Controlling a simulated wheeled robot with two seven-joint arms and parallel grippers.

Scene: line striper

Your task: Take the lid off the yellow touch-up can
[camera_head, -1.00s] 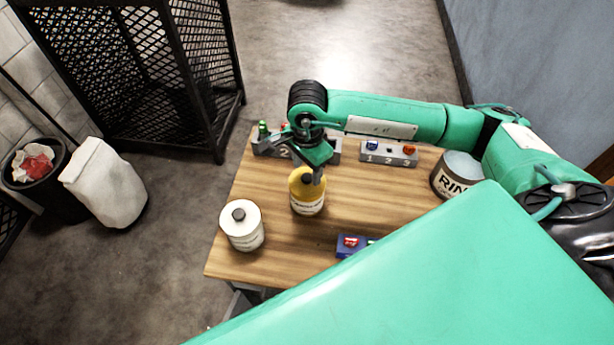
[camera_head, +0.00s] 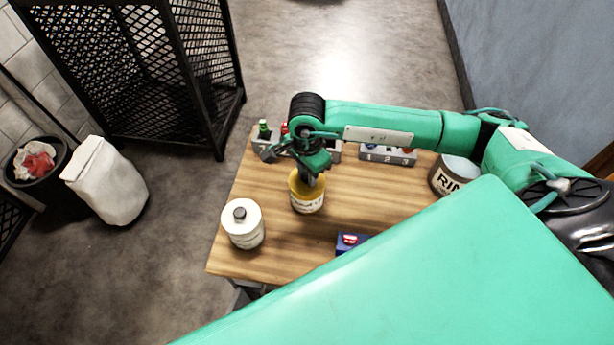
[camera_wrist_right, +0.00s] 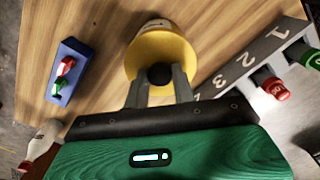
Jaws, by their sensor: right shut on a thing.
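The yellow touch-up can (camera_head: 307,200), with a pale label, stands upright on the wooden table. In the right wrist view its yellow lid (camera_wrist_right: 160,48) shows with a black knob (camera_wrist_right: 159,75) on top. My right gripper (camera_head: 312,176) is above the can, and in the wrist view its two fingers (camera_wrist_right: 160,82) are shut on the knob. The arm covers part of the lid in the head view, and I cannot tell whether a gap lies between lid and can. My left gripper is not in view.
A numbered grey rack (camera_head: 388,156) and a larger grey can (camera_head: 447,180) stand at the right. Another rack (camera_head: 267,150) is behind the gripper.

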